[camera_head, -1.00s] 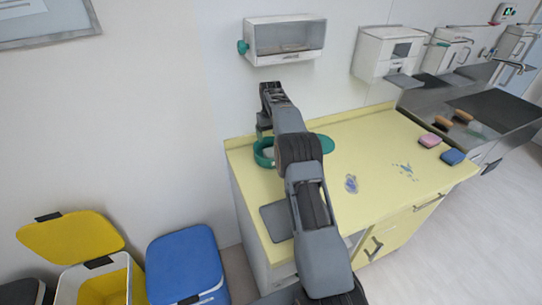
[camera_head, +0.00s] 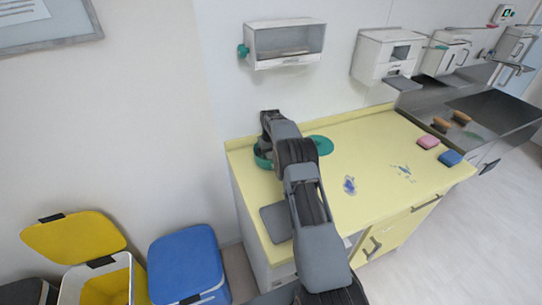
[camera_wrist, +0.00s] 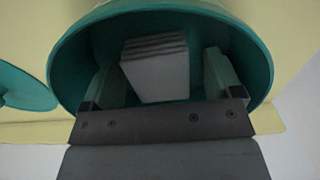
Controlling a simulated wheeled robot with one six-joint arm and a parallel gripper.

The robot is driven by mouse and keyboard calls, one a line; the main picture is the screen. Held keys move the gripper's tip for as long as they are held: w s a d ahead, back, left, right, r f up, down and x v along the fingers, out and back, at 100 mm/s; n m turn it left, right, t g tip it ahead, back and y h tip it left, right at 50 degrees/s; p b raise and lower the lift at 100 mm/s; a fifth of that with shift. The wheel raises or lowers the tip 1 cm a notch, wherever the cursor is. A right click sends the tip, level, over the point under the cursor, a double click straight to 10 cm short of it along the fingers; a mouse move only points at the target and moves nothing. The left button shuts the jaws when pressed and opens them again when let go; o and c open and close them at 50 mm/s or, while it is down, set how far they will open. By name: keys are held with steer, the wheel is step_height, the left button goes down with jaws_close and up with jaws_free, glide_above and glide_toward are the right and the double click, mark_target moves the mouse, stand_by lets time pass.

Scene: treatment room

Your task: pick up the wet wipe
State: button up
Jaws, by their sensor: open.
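A round green tub (camera_head: 261,161) stands at the back left of the yellow counter, partly hidden behind my arm. In the wrist view its wall (camera_wrist: 256,48) surrounds a stack of pale folded wet wipes (camera_wrist: 157,84). My gripper (camera_wrist: 163,80) is open and reaches down into the tub, with one finger on each side of the stack. I see gaps between the fingers and the wipes. The head view hides the fingertips inside the tub. A flat green disc, seemingly the tub's lid (camera_head: 321,145), lies on the counter to the right.
The yellow counter (camera_head: 370,140) carries a blue smear (camera_head: 349,185), a bluish splatter (camera_head: 403,170), pink (camera_head: 428,142) and blue (camera_head: 450,158) sponges, and a grey pad (camera_head: 276,222). A wall dispenser (camera_head: 286,43) hangs above the tub. Yellow (camera_head: 72,238) and blue (camera_head: 186,262) bins stand left.

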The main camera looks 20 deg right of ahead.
mark_target(271, 154)
steer(key=c, duration=1)
steer(key=shift+r, duration=0.1)
steer(key=shift+r, duration=0.45)
step_height(271, 154, up, 2)
steer(key=shift+r+b, duration=0.15)
steer(key=shift+b, duration=0.25)
steer(key=s+a+r+b, duration=0.4)
steer(key=s+a+r, duration=0.3)
steer(key=s, duration=0.5)
steer(key=shift+r, duration=1.3)
